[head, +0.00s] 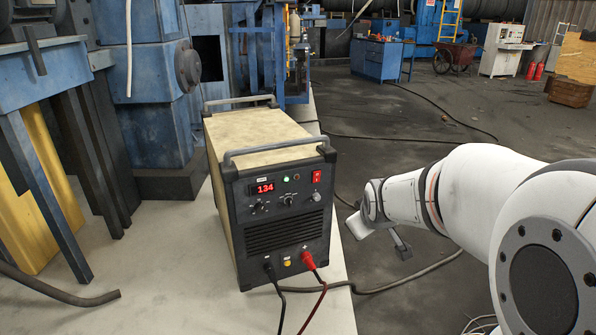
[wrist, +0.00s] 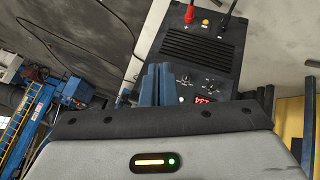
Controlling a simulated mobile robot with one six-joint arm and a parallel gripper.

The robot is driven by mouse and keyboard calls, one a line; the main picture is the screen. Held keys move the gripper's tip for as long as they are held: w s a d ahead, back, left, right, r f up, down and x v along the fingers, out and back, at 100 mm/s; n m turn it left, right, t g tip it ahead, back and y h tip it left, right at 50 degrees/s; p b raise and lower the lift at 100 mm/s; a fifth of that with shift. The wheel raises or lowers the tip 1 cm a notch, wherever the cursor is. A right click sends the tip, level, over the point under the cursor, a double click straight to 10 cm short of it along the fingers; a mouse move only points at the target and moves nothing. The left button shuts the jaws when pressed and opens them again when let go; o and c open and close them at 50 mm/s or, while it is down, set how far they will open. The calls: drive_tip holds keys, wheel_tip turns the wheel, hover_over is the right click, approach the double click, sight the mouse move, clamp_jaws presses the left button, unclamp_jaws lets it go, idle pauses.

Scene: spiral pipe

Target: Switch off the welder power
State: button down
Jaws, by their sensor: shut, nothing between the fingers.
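The welder (head: 268,230) is a dark-fronted box with a tan top, standing upright near the platform edge in the head view. Its red display (head: 265,188) reads 134 and a green lamp (head: 286,179) is lit. The red power switch (head: 317,177) is at the panel's upper right. The wrist view shows the welder (wrist: 200,50) upside down, with its display (wrist: 206,99) lit. My gripper (wrist: 157,84) is shut and empty, its two fingers side by side in front of the panel. The switch is not visible there, apparently behind the fingers. I cannot tell whether they touch it.
Red and black cables (head: 318,285) hang from the welder's lower front. Blue machinery (head: 155,90) stands close behind and left of it. A grey cable (head: 410,277) crosses the floor at right. Open floor lies toward the blue workbench (head: 380,58).

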sight(318, 175)
drive_tip(key=w+f+n+t+y+b, duration=0.2)
drive_tip(key=w+f+n+t+b, duration=0.1)
drive_tip(key=w, duration=0.6)
drive_tip(key=w+f+n+t+y+b, duration=0.2)
drive_tip(key=w+f+n, duration=0.4)
drive_tip(key=w, duration=0.3)
drive_tip(key=w+f+n+t+y+b, duration=0.3)
drive_tip(key=w+f+n+t+b, duration=0.1)
drive_tip(key=w+n, duration=0.3)
drive_tip(key=shift+w+d+f+t+b, duration=0.15)
drive_tip(key=shift+w+f+t+b, duration=0.25)
drive_tip(key=shift+w+t+b, duration=0.4)
drive_tip(key=shift+w, duration=0.15)
drive_tip(key=b+x, duration=0.1)
drive_tip(key=x, duration=1.3)
